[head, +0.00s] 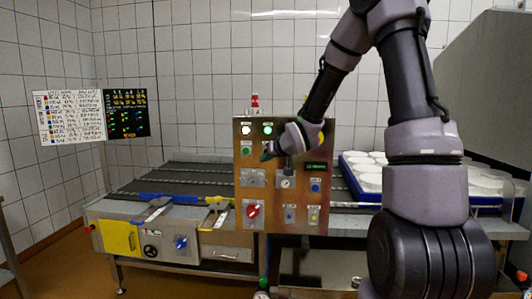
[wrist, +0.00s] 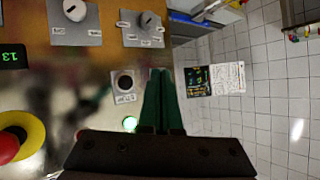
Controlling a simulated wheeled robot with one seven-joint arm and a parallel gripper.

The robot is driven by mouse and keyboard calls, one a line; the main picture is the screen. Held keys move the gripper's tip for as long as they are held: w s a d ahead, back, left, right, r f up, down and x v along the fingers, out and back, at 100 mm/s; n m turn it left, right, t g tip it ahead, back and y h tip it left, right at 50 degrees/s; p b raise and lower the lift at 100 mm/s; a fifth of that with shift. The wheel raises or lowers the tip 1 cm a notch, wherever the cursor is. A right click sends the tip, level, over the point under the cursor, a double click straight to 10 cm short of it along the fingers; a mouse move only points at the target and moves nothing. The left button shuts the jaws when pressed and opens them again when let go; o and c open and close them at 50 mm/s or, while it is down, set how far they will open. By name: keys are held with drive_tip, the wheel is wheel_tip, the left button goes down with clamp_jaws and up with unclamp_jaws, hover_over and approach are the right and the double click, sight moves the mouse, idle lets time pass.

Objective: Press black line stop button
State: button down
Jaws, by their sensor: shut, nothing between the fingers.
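The black button (wrist: 125,82) shows in the wrist view as a round dark cap in a pale ring on a small labelled plate, on the brushed-metal control panel (head: 242,192). My gripper (wrist: 162,72) is shut and empty. Its green fingers lie just right of the black button in the wrist view, and I cannot tell whether they touch the panel. In the head view my gripper (head: 266,155) is in front of the panel's upper part and hides the black button there.
A green lamp (head: 268,129), a white lamp (head: 246,129) and a green button (head: 246,151) sit close by. A red-and-yellow emergency stop (wrist: 12,140) is on the panel. A blue tray (head: 349,182) with white moulds stands right; a conveyor (head: 185,178) runs left.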

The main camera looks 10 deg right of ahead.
drive_tip(key=shift+w, duration=0.1)
drive_tip(key=w+d, duration=0.2)
drive_tip(key=w, duration=0.6)
drive_tip(key=shift+d, duration=0.35)
drive_tip(key=shift+w, duration=0.25)
idle(1.8)
drive_tip(key=shift+w+d, duration=0.1)
drive_tip(key=shift+w, duration=0.15)
drive_tip(key=shift+w+d, duration=0.2)
drive_tip(key=shift+w, duration=0.25)
idle(0.8)
drive_tip(key=shift+s, duration=0.1)
drive_tip(key=shift+s+a, duration=0.3)
drive_tip(key=shift+s, duration=0.45)
drive_tip(key=shift+s, duration=0.1)
